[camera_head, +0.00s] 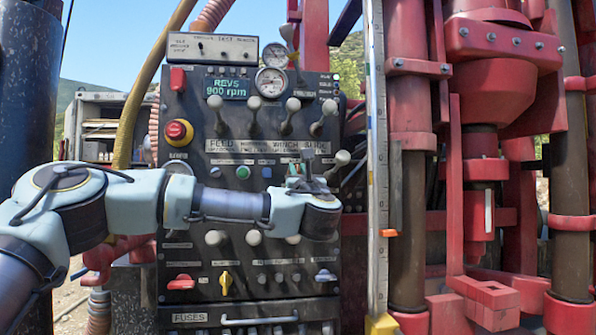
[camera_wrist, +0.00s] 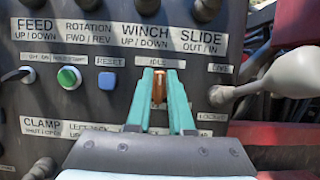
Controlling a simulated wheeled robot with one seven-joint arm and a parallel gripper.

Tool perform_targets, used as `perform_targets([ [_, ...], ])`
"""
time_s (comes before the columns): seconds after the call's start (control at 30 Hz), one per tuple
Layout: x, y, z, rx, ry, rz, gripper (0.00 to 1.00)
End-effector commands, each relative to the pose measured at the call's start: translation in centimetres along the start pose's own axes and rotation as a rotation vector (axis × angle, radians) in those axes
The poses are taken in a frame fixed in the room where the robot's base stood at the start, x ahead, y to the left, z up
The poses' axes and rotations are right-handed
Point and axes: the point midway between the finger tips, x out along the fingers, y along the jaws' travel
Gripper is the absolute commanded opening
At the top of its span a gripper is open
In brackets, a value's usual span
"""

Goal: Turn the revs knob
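My gripper (camera_head: 300,176) is in front of the middle right of the control panel, below the WINCH and SLIDE labels. In the wrist view its two teal fingers (camera_wrist: 160,85) reach close to the panel under a small label that seems to read IDLE. A copper-brown piece (camera_wrist: 159,88) shows in the narrow gap between the fingertips. I cannot tell whether it is the revs knob or part of the fingers, nor whether they grip it. No separate revs knob can be made out. The green display (camera_head: 227,87) reads REVS 900 rpm.
A grey-knobbed lever (camera_wrist: 272,82) sticks out right of the fingers. A green button (camera_wrist: 69,77) and blue button (camera_wrist: 107,82) lie left. Several levers (camera_head: 254,104) stand above. A red emergency button (camera_head: 178,132) is at left, red drill machinery (camera_head: 410,60) at right.

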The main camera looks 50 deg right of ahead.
Motion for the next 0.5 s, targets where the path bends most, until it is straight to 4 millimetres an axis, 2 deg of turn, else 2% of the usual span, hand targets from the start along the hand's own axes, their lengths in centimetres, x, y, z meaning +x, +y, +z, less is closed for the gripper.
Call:
perform_targets([
  [0.03, -0.01, 0.0, 0.01, 0.0, 0.0, 0.0, 0.13],
  [0.17, -0.01, 0.0, 0.02, 0.0, 0.0, 0.0, 0.0],
  [0.5, -0.01, 0.0, 0.03, 0.0, 0.0, 0.0, 0.0],
])
